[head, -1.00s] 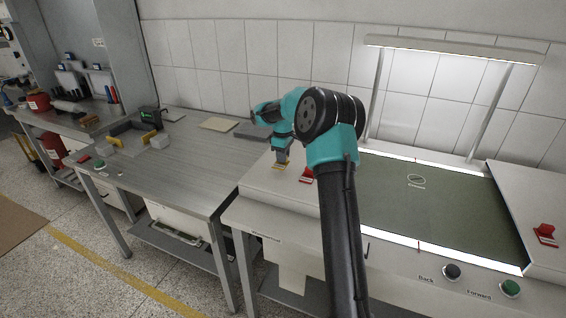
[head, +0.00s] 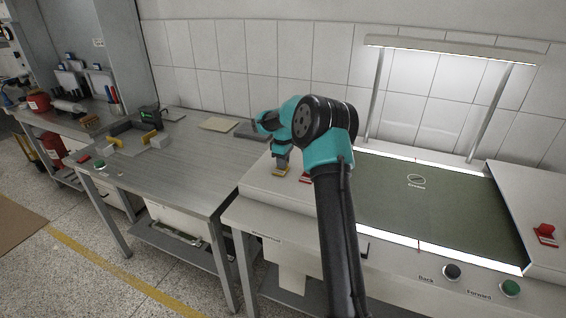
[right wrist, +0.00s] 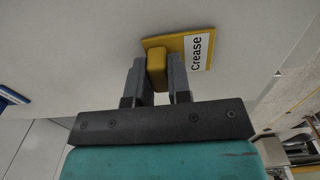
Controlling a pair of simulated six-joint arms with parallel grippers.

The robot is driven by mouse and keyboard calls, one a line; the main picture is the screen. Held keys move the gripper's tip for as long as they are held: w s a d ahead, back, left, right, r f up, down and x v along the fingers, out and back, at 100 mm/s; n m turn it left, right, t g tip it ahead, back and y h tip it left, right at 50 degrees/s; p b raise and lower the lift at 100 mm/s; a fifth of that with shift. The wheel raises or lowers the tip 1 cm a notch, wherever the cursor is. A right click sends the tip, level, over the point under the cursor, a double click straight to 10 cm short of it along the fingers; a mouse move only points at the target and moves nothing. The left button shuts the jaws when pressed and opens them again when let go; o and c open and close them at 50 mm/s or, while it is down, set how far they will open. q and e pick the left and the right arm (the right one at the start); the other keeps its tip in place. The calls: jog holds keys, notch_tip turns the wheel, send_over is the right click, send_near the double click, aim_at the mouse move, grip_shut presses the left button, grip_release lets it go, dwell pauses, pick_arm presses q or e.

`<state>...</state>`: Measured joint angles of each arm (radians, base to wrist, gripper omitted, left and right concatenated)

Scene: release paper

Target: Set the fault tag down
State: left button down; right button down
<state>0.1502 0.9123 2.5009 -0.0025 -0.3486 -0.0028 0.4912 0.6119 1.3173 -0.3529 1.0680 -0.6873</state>
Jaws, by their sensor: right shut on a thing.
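The fault tag (right wrist: 205,50) is a yellow plate with a raised yellow grip block and a white label reading "Crease". My right gripper (right wrist: 158,76) is shut on that block in the right wrist view. In the head view the right gripper (head: 281,160) points down over the white left top of the inspection table (head: 262,190), with the yellow tag (head: 281,173) under it. The tag is at or very close to this surface; I cannot tell whether it touches. My left gripper is not in view.
A red tag (head: 305,178) lies just right of the gripper; another red tag (head: 545,234) sits on the far right top. A blue-edged piece (right wrist: 12,95) shows at the left in the wrist view.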

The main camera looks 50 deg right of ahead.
jog(key=shift+f, duration=0.1)
jog(key=c, duration=1.5)
grip_release()
jog(key=o, duration=0.4)
jog(key=shift+o, duration=0.2)
notch_tip(320, 180, up, 12)
